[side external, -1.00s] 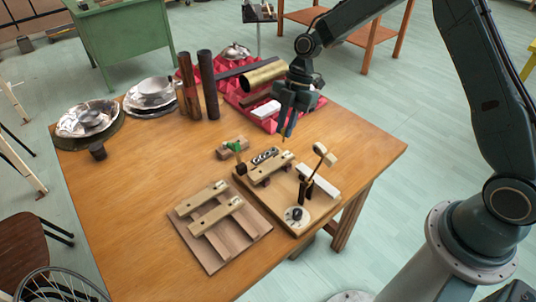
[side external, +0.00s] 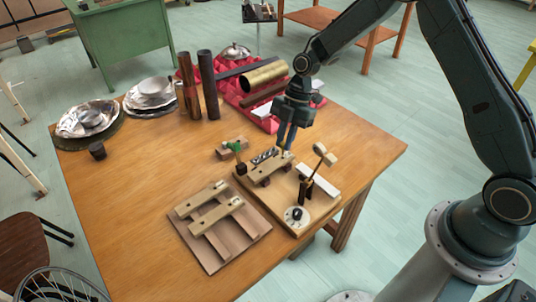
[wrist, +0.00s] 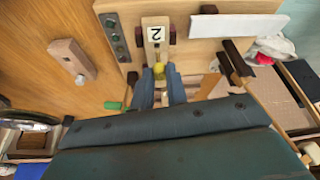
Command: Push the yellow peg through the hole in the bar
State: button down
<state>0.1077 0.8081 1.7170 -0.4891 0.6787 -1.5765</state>
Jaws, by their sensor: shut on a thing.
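The bar (side external: 268,170) is a pale wooden block lying across dark supports on a wooden board (side external: 315,213). In the wrist view the bar (wrist: 155,52) carries a white label with a "2". My gripper (side external: 286,150) points down over the bar's far end. In the wrist view its blue fingers (wrist: 160,84) are closed on the yellow peg (wrist: 158,69). The peg's round top shows between the fingertips at the bar's near end. The hole is hidden by the peg and fingers, so I cannot tell how deep the peg sits.
Another board with two bars (side external: 215,206) lies in front. Tubes (side external: 208,85) and metal bowls (side external: 152,90) stand farther back.

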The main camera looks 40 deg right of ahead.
jog(key=shift+f, duration=1.85)
dwell(2.2)
jog(key=c, duration=1.3)
grip_release()
jog(key=shift+r, duration=0.15)
jog(key=v, duration=1.3)
jog(key=shift+w+d+r, duration=0.1)
jog(key=shift+r, duration=0.2)
